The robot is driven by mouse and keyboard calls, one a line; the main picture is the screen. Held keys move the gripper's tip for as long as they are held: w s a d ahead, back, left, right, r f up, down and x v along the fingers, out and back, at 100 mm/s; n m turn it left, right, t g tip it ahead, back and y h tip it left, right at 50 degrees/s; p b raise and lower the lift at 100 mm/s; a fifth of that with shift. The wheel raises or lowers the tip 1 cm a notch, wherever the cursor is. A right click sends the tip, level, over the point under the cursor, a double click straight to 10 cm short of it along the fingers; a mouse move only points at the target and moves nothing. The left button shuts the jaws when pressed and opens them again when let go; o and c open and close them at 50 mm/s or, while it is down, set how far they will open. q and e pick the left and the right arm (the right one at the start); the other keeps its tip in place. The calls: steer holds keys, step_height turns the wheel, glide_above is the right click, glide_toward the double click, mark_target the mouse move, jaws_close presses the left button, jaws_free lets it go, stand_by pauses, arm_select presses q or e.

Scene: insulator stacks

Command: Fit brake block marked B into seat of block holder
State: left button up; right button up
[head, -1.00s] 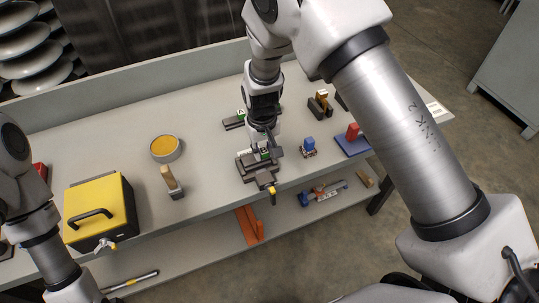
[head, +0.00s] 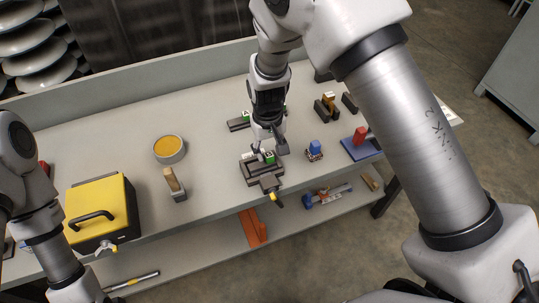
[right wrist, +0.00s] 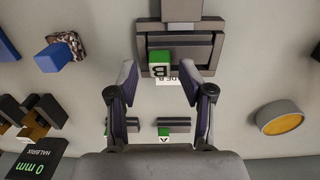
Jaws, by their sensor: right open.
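The block holder (head: 250,181) is a dark frame with a yellow-tipped handle near the table's front edge. It also shows in the right wrist view (right wrist: 219,46). The brake block's green B mark (head: 269,157) sits at the holder's far side; in the right wrist view the green B piece (right wrist: 159,68) is against the frame's edge. I cannot tell how deep the block sits. My right gripper (head: 269,147) is above it, open; in the right wrist view its fingers (right wrist: 157,82) stand apart on both sides, clear of the B piece. My left gripper is out of view.
A dark block marked A (head: 238,123) lies behind the holder.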

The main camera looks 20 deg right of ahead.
mark_target(268, 156)
step_height(268, 156, up, 10)
steer(key=shift+a+f+b, duration=0.15)
steer(key=shift+f+b, duration=0.1)
steer(key=shift+b, duration=0.15)
steer(key=shift+f, duration=0.1)
